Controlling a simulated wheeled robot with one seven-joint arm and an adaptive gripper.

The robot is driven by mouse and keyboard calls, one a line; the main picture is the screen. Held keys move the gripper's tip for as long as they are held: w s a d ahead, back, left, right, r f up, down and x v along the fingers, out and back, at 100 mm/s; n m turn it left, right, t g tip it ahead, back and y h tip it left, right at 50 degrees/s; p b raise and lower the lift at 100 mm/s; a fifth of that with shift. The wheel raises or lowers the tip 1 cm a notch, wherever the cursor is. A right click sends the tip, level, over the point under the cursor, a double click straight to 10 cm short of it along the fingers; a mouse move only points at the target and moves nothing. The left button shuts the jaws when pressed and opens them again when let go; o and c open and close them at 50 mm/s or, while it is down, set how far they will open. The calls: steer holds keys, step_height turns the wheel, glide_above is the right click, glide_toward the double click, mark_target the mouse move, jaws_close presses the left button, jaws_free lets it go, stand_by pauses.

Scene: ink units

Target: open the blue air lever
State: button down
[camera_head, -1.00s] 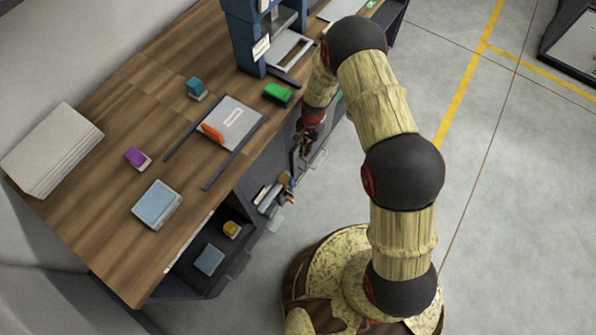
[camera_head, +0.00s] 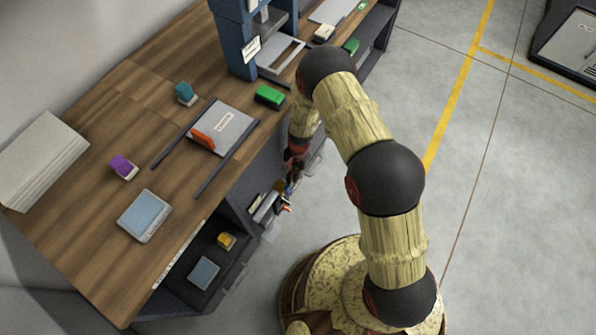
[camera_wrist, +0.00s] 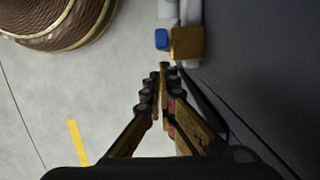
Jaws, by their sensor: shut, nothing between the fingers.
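The blue lever (camera_wrist: 162,39) shows as a small blue end at the top of the wrist view. It sits just left of a brass-coloured block (camera_wrist: 187,43) on the front of the dark bench. My gripper (camera_wrist: 164,68) is shut and empty, with its fingertips just short of the brass block and lever. I cannot tell whether they touch. In the head view my gripper (camera_head: 292,178) hangs beside the bench front, close to the fittings there. The lever is too small and partly covered to make out clearly in that view.
The wooden bench top (camera_head: 120,95) holds a blue pad (camera_head: 145,215), a green block (camera_head: 269,97) and a blue press frame (camera_head: 232,45). An open shelf (camera_head: 185,285) lies under the bench. The grey floor (camera_head: 510,200) to the right is clear.

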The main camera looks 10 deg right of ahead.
steer(key=shift+s+a, duration=0.2)
steer(key=shift+s, duration=0.1)
steer(key=shift+s+a+r, duration=0.15)
steer(key=shift+s+a, duration=0.15)
steer(key=shift+s, duration=0.1)
stand_by(0.5)
steer(key=shift+s+a+r+p, duration=0.25)
steer(key=shift+s+a+p, duration=0.4)
steer(key=shift+s, duration=0.2)
steer(key=s+a+f+p, duration=0.1)
steer(key=s+a+f, duration=0.2)
steer(key=s+a, duration=0.1)
steer(key=shift+s+a+p, duration=0.25)
steer(key=shift+s+p, duration=0.1)
steer(key=shift+s, duration=0.55)
steer(key=shift+f, duration=0.15)
steer(key=shift+w+d+f, duration=0.3)
steer(key=shift+w+d, duration=0.1)
steer(key=shift+w, duration=0.2)
